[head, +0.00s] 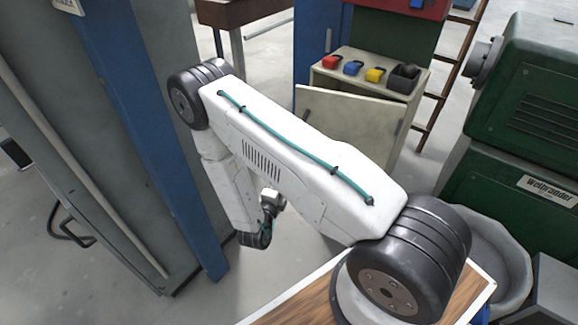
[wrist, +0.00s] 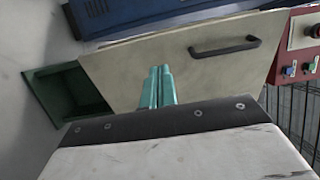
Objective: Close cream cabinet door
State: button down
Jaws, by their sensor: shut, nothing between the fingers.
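The cream cabinet (head: 400,125) stands at the back right of centre in the head view. Its cream door (head: 345,122) stands open, swung out from the front at an angle. In the wrist view the door (wrist: 195,60) fills the middle, with a black bar handle (wrist: 226,47) near its upper right. My gripper (wrist: 160,70) has its teal fingers together and empty, in front of the door's lower middle. I cannot tell whether the fingertips touch the door.
A green machine (head: 530,95) stands at right, a blue post (head: 145,130) at left. A ladder (head: 445,85) stands behind. Grey floor between is clear.

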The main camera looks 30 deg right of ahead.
jog(key=x, duration=1.3)
jog(key=shift+w+d, duration=0.2)
